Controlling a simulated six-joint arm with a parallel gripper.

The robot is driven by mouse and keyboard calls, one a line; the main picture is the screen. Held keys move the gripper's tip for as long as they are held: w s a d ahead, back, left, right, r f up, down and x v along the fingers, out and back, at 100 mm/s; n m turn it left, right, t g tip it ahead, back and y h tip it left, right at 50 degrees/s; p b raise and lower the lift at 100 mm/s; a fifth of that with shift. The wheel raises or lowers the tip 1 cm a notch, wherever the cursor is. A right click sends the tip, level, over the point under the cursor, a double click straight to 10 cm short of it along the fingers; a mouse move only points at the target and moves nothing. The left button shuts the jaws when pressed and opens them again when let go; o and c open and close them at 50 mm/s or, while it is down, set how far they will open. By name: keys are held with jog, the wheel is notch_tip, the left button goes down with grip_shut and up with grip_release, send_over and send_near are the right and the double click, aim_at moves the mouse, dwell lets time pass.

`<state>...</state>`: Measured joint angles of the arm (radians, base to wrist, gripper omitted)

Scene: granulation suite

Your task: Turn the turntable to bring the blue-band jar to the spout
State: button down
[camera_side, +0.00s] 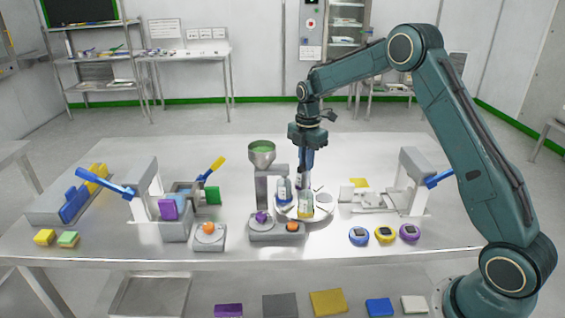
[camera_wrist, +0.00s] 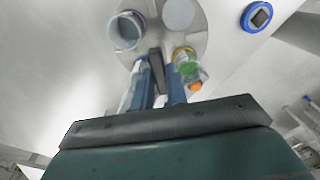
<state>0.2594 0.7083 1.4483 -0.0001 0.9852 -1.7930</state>
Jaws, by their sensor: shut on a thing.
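The pale round turntable (camera_side: 322,211) stands on the bench just right of the hopper (camera_side: 262,158), whose cone holds green material above the spout. A jar with blue on it (camera_side: 284,192) stands on the turntable's left side, near the hopper column. A yellow-band jar (camera_side: 305,210) stands at its front. My gripper (camera_wrist: 160,98) reaches down over the turntable (camera_wrist: 202,28) and is shut on a dark upright handle (camera_wrist: 156,64). The yellow-band jar (camera_wrist: 185,58) is right of the fingers in the wrist view. An open jar (camera_wrist: 126,31) stands farther off; its band colour is unclear.
An orange knob (camera_side: 292,226) and a purple knob (camera_side: 262,218) sit on the hopper base. Left are a press with a blue lever (camera_side: 104,183) and a scale with an orange object (camera_side: 208,229). Right are another lever device (camera_side: 412,180) and round timers (camera_side: 385,234).

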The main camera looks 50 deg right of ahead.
jog(key=shift+r, duration=0.1)
dwell(0.3)
jog(key=c, duration=1.4)
grip_release()
notch_tip(320, 180, up, 14)
